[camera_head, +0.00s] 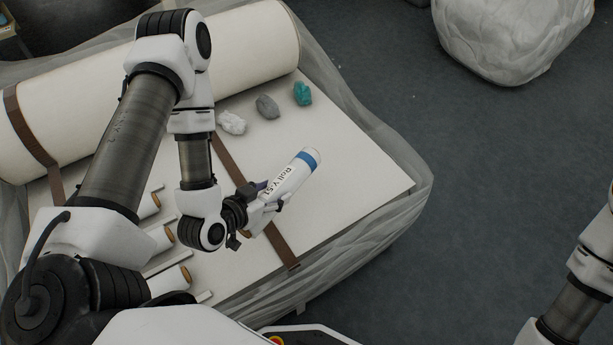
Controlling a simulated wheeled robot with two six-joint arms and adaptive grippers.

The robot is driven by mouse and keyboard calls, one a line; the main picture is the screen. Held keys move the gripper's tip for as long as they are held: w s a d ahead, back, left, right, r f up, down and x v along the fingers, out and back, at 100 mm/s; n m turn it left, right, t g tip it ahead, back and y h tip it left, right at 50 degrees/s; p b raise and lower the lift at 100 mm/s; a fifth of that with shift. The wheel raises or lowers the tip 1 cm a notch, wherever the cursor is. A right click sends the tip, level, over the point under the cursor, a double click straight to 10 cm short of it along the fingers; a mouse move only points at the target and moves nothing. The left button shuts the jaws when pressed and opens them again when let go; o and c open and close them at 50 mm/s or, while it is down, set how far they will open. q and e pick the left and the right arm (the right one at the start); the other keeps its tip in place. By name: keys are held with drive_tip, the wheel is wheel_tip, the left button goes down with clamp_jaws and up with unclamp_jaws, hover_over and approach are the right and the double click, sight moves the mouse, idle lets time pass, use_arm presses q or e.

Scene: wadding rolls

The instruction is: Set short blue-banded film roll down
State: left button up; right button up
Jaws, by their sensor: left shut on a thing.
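The short blue-banded film roll (293,177) is white with lettering and a blue band near its upper right end. It is tilted in the picture, pointing up and right. My left gripper (268,198) is shut on its lower left part. The roll is over the white top of the wrapped stack (345,160), near a brown strap (280,245). I cannot tell whether the roll touches the surface. My right arm shows at the lower right edge, but its gripper is out of view.
A large white roll (255,45) lies across the back. White (232,123), grey (267,106) and teal (303,93) lumps lie on the top. Several rolls with brown ends (178,279) lie at the left, partly behind my arm. A wrapped bundle (505,40) stands on the floor.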

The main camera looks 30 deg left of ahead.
sight(304, 160)
use_arm(q)
drive_tip(key=w+b, duration=0.1)
drive_tip(key=w, duration=0.1)
drive_tip(key=w+b, duration=0.1)
drive_tip(key=w+f+b, duration=0.1)
drive_tip(key=w+b, duration=0.1)
drive_tip(key=shift+w+d, duration=0.3)
drive_tip(key=w, duration=0.5)
drive_tip(key=w+d+b, duration=0.1)
drive_tip(key=w, duration=0.1)
drive_tip(key=shift+w+f, duration=0.2)
drive_tip(key=shift+w, duration=0.05)
drive_tip(key=shift+w+f, duration=0.15)
drive_tip(key=shift+f, duration=0.15)
wheel_tip(304, 160, down, 3)
drive_tip(key=shift+f+b, duration=0.1)
drive_tip(key=shift+b, duration=0.8)
drive_tip(key=shift+r, duration=0.2)
drive_tip(key=o, duration=1.2)
drive_tip(key=shift+f, duration=0.15)
drive_tip(key=o, duration=0.4)
use_arm(e)
wheel_tip(304, 160, down, 8)
